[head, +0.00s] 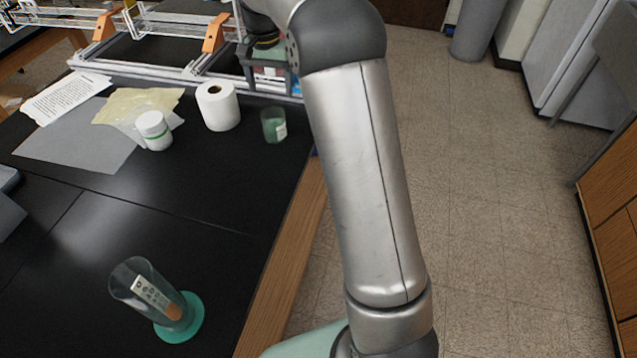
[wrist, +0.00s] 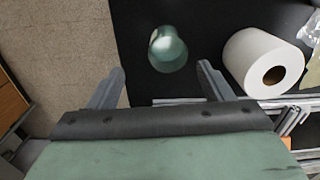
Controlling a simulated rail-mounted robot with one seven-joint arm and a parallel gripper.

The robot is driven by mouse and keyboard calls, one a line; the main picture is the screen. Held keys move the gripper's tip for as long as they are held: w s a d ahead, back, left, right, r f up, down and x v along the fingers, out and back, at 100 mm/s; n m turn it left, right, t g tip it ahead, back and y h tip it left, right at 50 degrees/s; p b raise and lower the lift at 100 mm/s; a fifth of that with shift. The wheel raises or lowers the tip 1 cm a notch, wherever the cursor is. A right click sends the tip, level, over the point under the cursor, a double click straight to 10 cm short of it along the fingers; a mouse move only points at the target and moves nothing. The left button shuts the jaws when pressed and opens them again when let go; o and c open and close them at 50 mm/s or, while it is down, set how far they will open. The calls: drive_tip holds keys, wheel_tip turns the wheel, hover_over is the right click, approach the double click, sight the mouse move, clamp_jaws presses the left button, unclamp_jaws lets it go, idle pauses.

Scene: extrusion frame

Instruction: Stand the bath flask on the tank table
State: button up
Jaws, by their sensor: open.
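A small green glass vessel (head: 273,125), which I take to be the bath flask, stands on the black tabletop (head: 215,195) near its right edge. It carries a pale label. In the wrist view the vessel (wrist: 167,50) lies ahead of my gripper (wrist: 162,71), between the lines of the two fingers and apart from them. The fingers are spread and hold nothing. In the head view my gripper (head: 268,78) is beyond the vessel, near the metal frame, partly hidden by my arm. I cannot tell which surface is the tank table.
A white paper roll (head: 218,106) stands left of the vessel, and it also shows in the wrist view (wrist: 263,62). A white jar (head: 154,130) stands among papers. A cylinder with a teal base (head: 155,300) stands at the front. An extrusion frame (head: 180,72) lines the back.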

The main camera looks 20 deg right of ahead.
drive_tip(key=s+r+n, duration=0.3)
drive_tip(key=s, duration=1.3)
drive_tip(key=s+f+n, duration=0.2)
drive_tip(key=s+f, duration=0.1)
drive_tip(key=s, duration=0.7)
drive_tip(key=s+f+n, duration=0.1)
drive_tip(key=s+f, duration=0.3)
drive_tip(key=s, duration=0.7)
drive_tip(key=shift+s+n+t, duration=0.25)
drive_tip(key=shift+n+t, duration=0.15)
